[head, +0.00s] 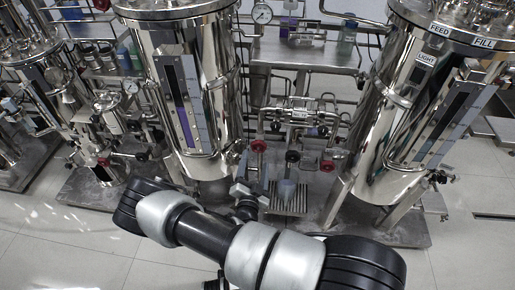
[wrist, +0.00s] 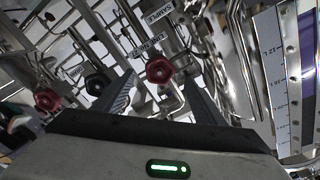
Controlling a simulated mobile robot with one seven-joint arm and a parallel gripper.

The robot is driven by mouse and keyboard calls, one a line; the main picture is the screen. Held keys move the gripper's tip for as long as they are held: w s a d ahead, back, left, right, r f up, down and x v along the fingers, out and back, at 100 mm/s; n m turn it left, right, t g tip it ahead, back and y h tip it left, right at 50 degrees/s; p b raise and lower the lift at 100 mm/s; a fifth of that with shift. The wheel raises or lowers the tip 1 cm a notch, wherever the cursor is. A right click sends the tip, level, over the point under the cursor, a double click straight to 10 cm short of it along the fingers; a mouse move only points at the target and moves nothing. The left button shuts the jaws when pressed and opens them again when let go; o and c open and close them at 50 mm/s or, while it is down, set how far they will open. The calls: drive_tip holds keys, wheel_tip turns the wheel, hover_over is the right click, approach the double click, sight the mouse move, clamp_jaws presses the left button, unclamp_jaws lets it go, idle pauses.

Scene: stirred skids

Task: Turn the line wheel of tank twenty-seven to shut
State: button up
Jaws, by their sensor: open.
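My gripper (wrist: 160,82) is open, with one finger on each side of this wheel in the picture. I see no contact, and the depth gap is unclear. A black wheel (wrist: 97,84) and another red wheel (wrist: 46,99) lie to its left. The head view shows a red wheel (head: 259,146), a black wheel (head: 292,156) and a red wheel (head: 327,165) between two tanks; which one faces my gripper is unclear.
Steel tanks stand at left (head: 190,60) and right (head: 400,110), each with a level gauge. A "SAMPLE" tag (wrist: 155,16) and pipes crowd behind the wheel. A gauge plate (wrist: 283,75) stands right of my gripper. The floor (head: 60,245) is clear at front left.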

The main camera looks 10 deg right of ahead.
sight(258, 149)
drive_tip(key=x, duration=0.8)
drive_tip(key=shift+b, duration=0.4)
drive_tip(key=c, duration=1)
